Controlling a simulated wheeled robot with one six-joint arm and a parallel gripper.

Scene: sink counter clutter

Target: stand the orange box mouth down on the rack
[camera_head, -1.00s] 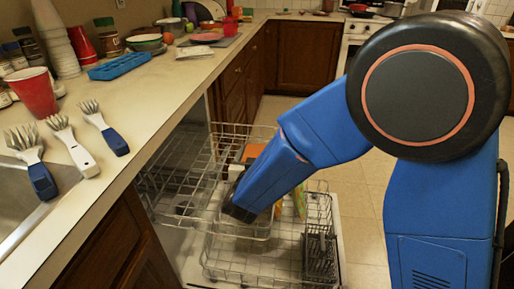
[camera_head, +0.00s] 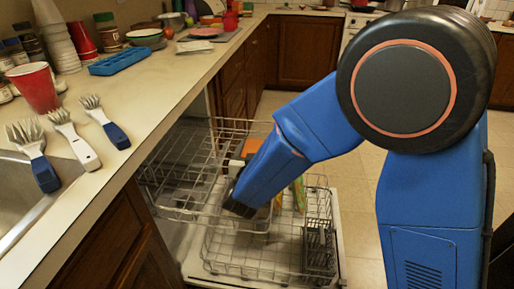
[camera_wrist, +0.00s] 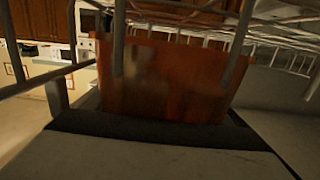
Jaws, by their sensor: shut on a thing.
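The orange box (camera_wrist: 165,82) fills the middle of the wrist view, right in front of my gripper (camera_wrist: 165,126), which is shut on it. Rack wires cross in front of the box there. In the head view only a small orange patch (camera_head: 251,147) shows above my blue arm, among the wires of the upper rack (camera_head: 180,170).
The lower rack (camera_head: 225,262) is pulled out over the open dishwasher door, with a cutlery basket (camera_head: 319,250) and a green-yellow thing (camera_head: 299,195) in it. The counter (camera_head: 140,120) at left holds brushes, a red cup (camera_head: 36,88) and a blue tray (camera_head: 121,61).

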